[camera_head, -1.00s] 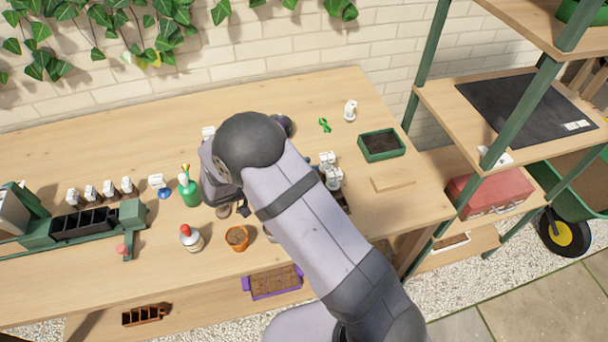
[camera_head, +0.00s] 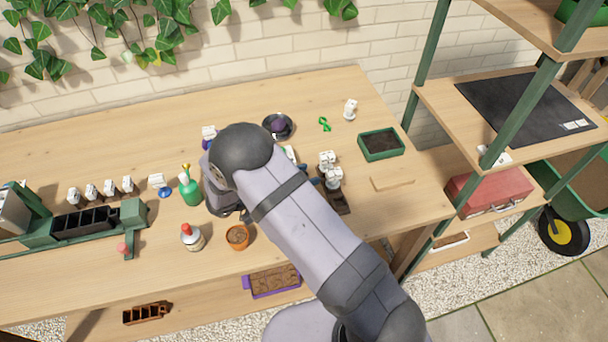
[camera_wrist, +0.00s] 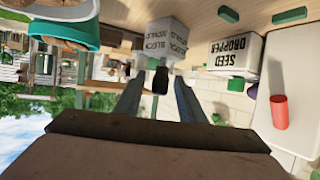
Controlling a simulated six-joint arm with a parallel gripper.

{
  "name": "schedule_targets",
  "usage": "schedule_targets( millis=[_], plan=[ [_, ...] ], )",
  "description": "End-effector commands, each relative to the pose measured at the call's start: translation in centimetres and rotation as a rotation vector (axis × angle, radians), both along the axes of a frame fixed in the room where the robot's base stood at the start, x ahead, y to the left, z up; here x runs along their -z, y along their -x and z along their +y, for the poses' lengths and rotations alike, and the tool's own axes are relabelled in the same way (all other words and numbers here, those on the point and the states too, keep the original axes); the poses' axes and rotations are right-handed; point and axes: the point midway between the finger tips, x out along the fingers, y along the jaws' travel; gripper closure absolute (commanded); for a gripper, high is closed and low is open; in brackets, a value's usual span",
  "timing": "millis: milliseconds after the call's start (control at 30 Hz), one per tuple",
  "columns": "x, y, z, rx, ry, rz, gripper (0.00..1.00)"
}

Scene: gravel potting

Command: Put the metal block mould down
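The metal block mould (camera_wrist: 166,36) is a grey block with a "BLOCK MOULD" label, seen upside down in the wrist view. A black stem or handle (camera_wrist: 160,80) shows at its near side. My gripper (camera_wrist: 160,92) has its two fingers apart, one on each side of the black part, with gaps visible between. The mould appears to be at the wooden bench surface; its exact contact with it I cannot tell. In the head view, my arm hides the mould and the fingertips.
A white "SEED DROPPER" box (camera_wrist: 233,55) and a red cylinder (camera_wrist: 279,112) are close by. A green bottle (camera_head: 190,190), a red-capped bottle (camera_head: 192,237) and a terracotta pot (camera_head: 237,237) stand near my wrist. A dark dish (camera_head: 287,124) lies behind.

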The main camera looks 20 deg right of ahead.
Motion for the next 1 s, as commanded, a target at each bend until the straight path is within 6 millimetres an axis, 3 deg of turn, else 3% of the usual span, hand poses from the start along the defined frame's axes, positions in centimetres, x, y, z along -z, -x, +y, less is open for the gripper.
schedule_targets(
  millis=[367,1000],
  plan=[
    [-0.5,0.1,0.6,-0.002,0.000,-0.002,0.64],
    [-4.2,3.7,9.0,-0.002,-0.001,-0.002,0.64]
  ],
)
